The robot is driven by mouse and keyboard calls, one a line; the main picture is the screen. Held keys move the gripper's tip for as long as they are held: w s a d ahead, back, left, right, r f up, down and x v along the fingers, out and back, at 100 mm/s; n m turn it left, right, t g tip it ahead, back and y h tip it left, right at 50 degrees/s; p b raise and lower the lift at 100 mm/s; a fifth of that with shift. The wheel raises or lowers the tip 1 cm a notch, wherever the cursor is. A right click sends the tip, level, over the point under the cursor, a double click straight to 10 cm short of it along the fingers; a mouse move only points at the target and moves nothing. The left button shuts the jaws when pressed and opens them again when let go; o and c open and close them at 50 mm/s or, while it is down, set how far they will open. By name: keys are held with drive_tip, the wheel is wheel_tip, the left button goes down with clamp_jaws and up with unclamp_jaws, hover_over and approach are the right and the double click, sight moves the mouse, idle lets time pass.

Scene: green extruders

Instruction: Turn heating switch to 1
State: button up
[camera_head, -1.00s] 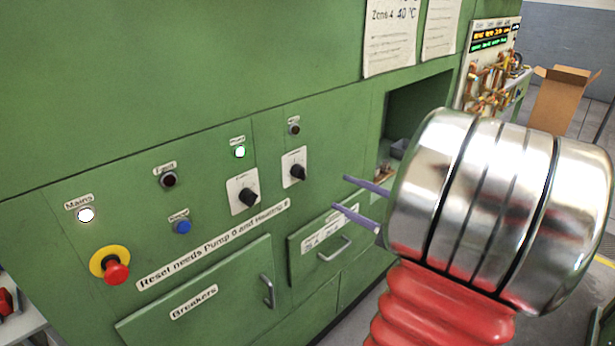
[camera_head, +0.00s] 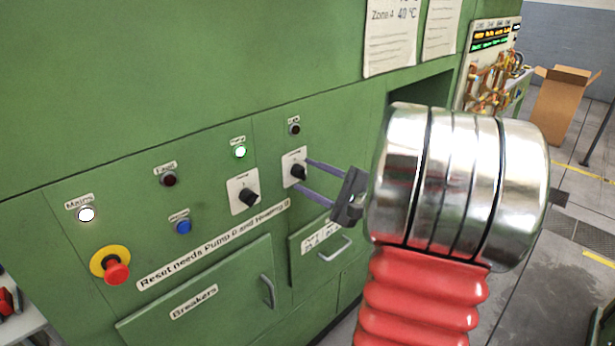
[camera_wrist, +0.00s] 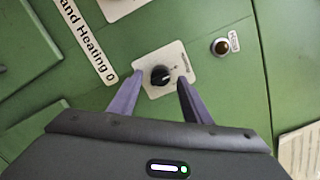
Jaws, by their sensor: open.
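The heating switch (camera_head: 298,171) is a black rotary knob on a white plate, on the right part of the green control panel. In the wrist view the knob (camera_wrist: 160,75) sits midway between my two purple fingertips, with its pale pointer mark towards the right. My gripper (camera_head: 301,174) is open, its fingers pointing at the panel on either side of the switch plate. In the wrist view the fingertips of my gripper (camera_wrist: 158,82) overlap the plate's edges. Whether they touch the panel I cannot tell. The plate's printed labels are too small to read.
A second black knob (camera_head: 249,196) is to the left. A red emergency button (camera_head: 117,273), a blue button (camera_head: 183,227) and lit green (camera_head: 240,151) and white (camera_head: 87,214) lamps are on the panel. A cardboard box (camera_head: 563,110) stands far right.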

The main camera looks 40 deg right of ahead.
drive_tip(key=shift+w, duration=0.55)
drive_tip(key=shift+a, duration=0.1)
drive_tip(key=shift+c, duration=0.4)
drive_tip(key=c, duration=0.9)
